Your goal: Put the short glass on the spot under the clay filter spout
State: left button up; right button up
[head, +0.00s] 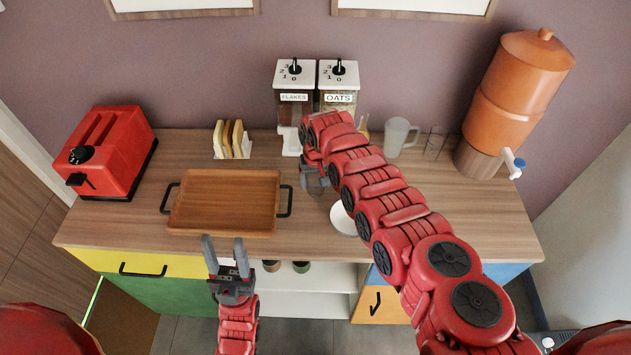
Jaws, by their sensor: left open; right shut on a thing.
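The orange clay filter (520,85) stands at the right end of the counter on a brown base. Its white spout (513,162) with a blue tip points toward the front right. The counter under the spout looks bare. My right gripper (316,178) is shut on what looks like a short clear glass (316,188), low over the middle of the counter; the gripper and arm hide much of it. I cannot tell whether the glass touches the counter. My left gripper (225,250) is open and empty in front of the counter's front edge, below the tray.
A wooden tray (225,180) with dark handles, a red toaster (108,150) and a toast rack (231,140) stand left. Dispensers (296,95) stand at the back. A frosted mug (397,137) and another clear glass (435,143) stand left of the filter. A white bowl (342,222) is partly hidden.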

jog(key=shift+f, duration=0.2)
jog(key=o, duration=1.4)
jog(key=shift+r, duration=0.1)
jog(key=shift+r, duration=0.1)
